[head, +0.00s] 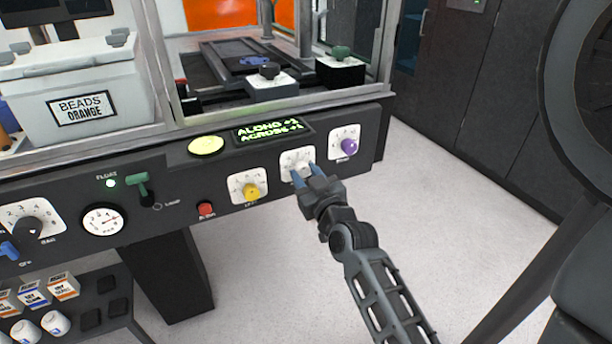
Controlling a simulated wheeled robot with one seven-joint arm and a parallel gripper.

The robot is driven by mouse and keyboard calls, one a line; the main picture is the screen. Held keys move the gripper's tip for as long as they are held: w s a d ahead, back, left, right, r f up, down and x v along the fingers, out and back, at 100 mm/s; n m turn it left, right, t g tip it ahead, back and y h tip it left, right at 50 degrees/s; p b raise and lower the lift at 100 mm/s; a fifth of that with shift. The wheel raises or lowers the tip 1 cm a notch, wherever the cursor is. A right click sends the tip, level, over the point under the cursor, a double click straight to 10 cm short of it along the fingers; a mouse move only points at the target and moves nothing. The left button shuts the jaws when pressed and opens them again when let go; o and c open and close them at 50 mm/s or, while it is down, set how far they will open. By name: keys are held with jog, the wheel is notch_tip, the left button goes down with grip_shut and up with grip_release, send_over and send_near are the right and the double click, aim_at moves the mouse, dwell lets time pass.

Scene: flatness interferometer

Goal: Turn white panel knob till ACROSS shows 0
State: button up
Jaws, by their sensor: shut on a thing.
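The white knob (298,168) sits on a white dial plate on the dark front panel, between the yellow knob and the purple knob. My gripper (309,175) is at the white knob from the lower right, with its blue fingers shut on it. The fingers hide part of the knob and its dial, so its pointer cannot be read. The display (272,131) above shows green text, which looks like ALONG +1 and ACROSS +1; the digits are small and hard to read.
The yellow knob (251,190) is left of the white one and the purple knob (348,145) is right of it. A red button (205,209), a green lever (138,187) and a gauge (104,219) are further left. Open floor (440,200) lies to the right.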

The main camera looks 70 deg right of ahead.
jog(key=shift+r+m+p, duration=0.1)
jog(key=shift+m+p, duration=0.2)
jog(key=shift+p, duration=0.05)
jog(key=m+p, duration=0.2)
jog(key=shift+r+m, duration=0.1)
jog(key=shift+m, duration=0.3)
jog(key=m+p, duration=0.2)
jog(key=m, duration=0.3)
jog(key=shift+p, duration=0.35)
jog(key=o, duration=1)
jog(key=shift+o, duration=0.2)
jog(key=shift+a, duration=0.15)
